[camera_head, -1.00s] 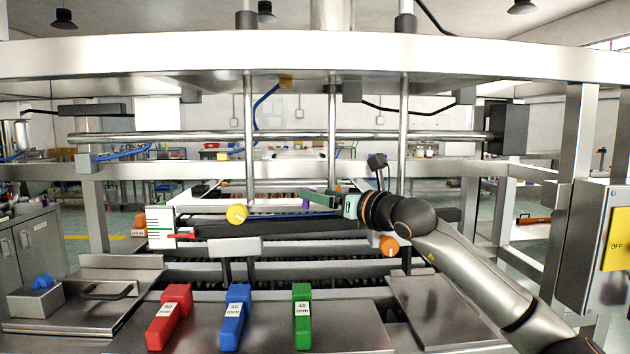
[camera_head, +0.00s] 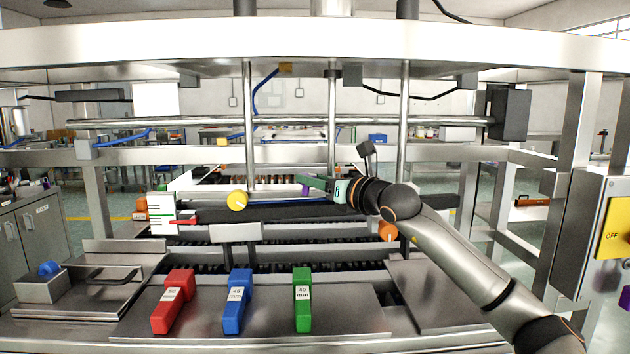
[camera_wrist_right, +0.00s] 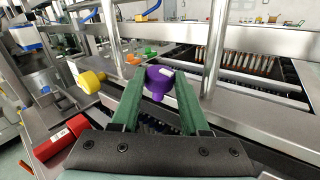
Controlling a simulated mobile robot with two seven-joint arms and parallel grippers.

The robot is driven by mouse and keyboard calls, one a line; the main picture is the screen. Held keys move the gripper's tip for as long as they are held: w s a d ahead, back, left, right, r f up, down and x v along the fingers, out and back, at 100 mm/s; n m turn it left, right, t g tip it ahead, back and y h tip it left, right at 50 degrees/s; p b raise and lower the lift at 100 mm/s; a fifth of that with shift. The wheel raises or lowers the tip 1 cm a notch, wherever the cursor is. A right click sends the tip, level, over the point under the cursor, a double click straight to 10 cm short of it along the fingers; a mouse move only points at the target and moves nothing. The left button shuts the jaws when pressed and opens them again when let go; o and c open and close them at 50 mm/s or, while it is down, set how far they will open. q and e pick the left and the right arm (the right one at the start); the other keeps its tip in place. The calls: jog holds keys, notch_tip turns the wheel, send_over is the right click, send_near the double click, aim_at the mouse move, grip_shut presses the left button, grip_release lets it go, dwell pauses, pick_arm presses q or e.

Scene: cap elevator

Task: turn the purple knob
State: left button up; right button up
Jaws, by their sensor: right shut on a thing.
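The purple knob (camera_head: 305,190) is on the machine behind the front rail, mostly hidden by my gripper in the head view. In the right wrist view the purple knob (camera_wrist_right: 157,82) sits between the two green fingers, with a light mark on its face. My right gripper (camera_head: 310,184) reaches in from the right. Its fingers (camera_wrist_right: 160,73) are shut on the knob, one on each side. My left gripper is not in view.
A yellow knob (camera_head: 237,200) is to the left and an orange knob (camera_head: 388,231) to the right, close below my arm. Red (camera_head: 172,301), blue (camera_head: 237,300) and green (camera_head: 302,300) blocks lie on the front plate. Vertical rods (camera_head: 332,120) stand just behind my gripper.

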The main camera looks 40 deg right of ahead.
grip_shut()
